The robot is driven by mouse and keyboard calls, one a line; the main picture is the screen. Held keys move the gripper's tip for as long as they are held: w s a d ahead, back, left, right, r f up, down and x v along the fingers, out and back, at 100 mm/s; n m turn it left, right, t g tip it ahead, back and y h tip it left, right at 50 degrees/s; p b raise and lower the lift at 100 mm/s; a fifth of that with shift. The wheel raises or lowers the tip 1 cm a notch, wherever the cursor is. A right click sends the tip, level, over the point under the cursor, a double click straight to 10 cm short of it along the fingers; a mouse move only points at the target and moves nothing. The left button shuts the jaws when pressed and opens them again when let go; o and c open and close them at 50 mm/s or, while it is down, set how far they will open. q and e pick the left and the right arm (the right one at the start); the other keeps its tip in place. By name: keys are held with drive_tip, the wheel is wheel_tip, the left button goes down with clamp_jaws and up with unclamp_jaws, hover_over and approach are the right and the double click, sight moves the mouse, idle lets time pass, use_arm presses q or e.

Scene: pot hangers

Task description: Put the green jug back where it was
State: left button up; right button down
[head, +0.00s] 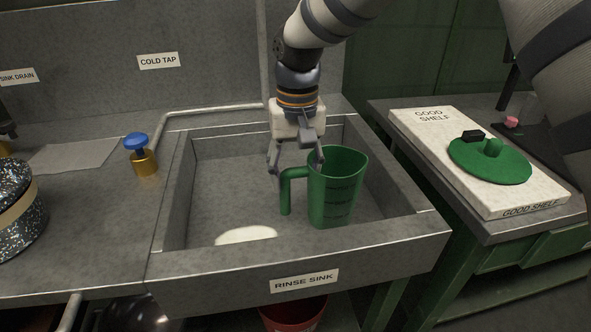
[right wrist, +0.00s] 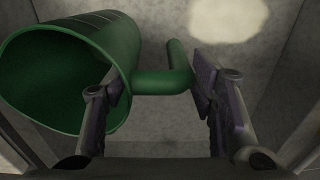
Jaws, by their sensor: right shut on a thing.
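The green jug (head: 338,190) is upright inside the rinse sink (head: 297,281), in its right half, with its side handle pointing left. Whether its base touches the sink floor is hard to tell. My right gripper (head: 297,172) reaches down from above and is shut on the jug's handle. In the right wrist view, the handle of the green jug (right wrist: 84,58) runs between the two fingers of my right gripper (right wrist: 160,82), and the jug's open mouth faces the lower left. My left gripper is not in view.
A white board labelled GOOD SHELF (head: 420,143) lies on the right counter, with a round green lid-like thing (head: 490,168) on it. A blue-topped cold tap (head: 137,141) stands left of the sink. A speckled pot (head: 14,208) is at the far left. A pale patch (head: 246,235) shows on the sink floor.

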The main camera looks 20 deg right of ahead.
drive_tip(key=c, duration=0.7)
unclamp_jaws()
wheel_tip(320, 180, up, 12)
drive_tip(key=shift+s+r, duration=0.1)
